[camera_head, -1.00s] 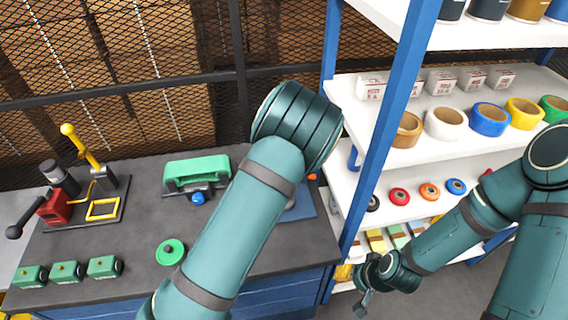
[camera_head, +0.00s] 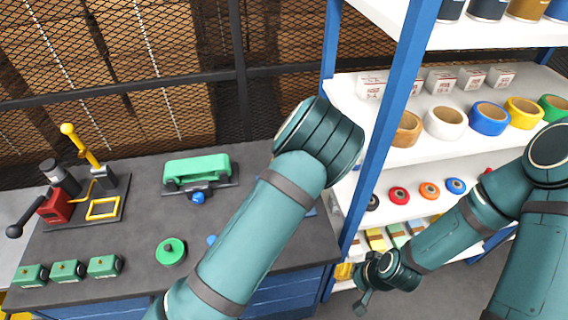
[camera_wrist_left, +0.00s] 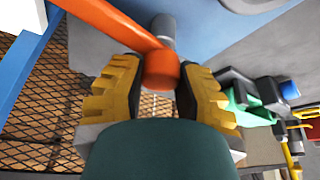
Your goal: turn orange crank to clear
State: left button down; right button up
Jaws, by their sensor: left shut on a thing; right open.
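The orange crank (camera_wrist_left: 128,30) runs from the upper left to an orange knob (camera_wrist_left: 161,70) in the left wrist view. A grey post (camera_wrist_left: 164,27) stands beside the knob, in front of a blue-grey surface. My left gripper (camera_wrist_left: 157,80) has its yellow ribbed fingers on both sides of the knob and is shut on it. In the head view my left arm hides the crank and my left gripper. My right gripper (camera_head: 364,302) hangs empty and open at the lower right, away from the bench.
A shelf (camera_head: 440,160) with tape rolls and boxes stands at the right, close to my left arm.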

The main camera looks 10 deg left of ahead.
pick_arm(q)
jog(key=c, duration=0.6)
grip_release()
jog(key=shift+a+f, duration=0.1)
jog(key=shift+f, duration=0.05)
jog(key=shift+o, duration=0.2)
jog(key=v, duration=1.2)
